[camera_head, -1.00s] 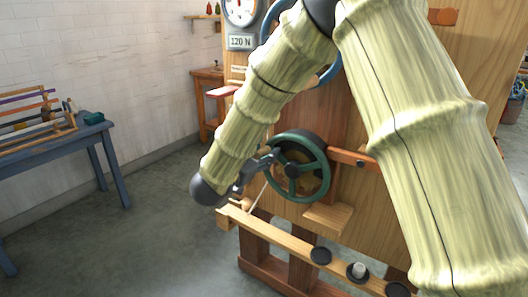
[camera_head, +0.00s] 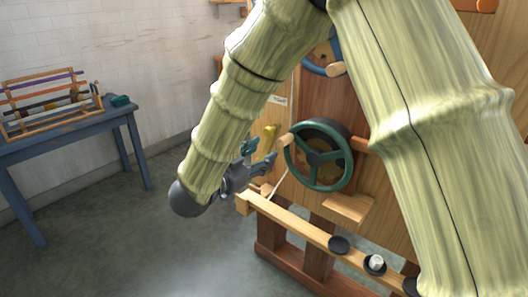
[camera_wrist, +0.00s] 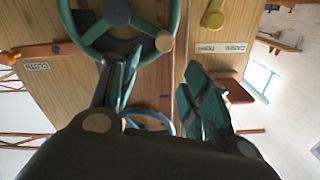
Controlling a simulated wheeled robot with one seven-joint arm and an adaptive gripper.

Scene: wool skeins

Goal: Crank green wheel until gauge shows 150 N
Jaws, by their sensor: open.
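The green wheel (camera_head: 320,185) is mounted on the wooden frame, with a pale wooden crank knob (camera_head: 284,140) at its upper left. The wheel's rim (camera_wrist: 178,18) and knob (camera_wrist: 165,41) also show at the top of the wrist view. My gripper (camera_head: 259,154) is open and empty, left of the wheel and just below the knob, apart from it. In the wrist view its fingers (camera_wrist: 162,88) are spread, with the knob beyond the gap. The gauge is out of the head view, so its reading cannot be seen.
A blue wheel (camera_head: 318,69) sits above the green one. A yellow handle (camera_head: 270,131) is close to my gripper. A wooden rail (camera_head: 290,222) with black discs crosses below. A blue table (camera_head: 75,135) with a rack stands left; the floor between is clear.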

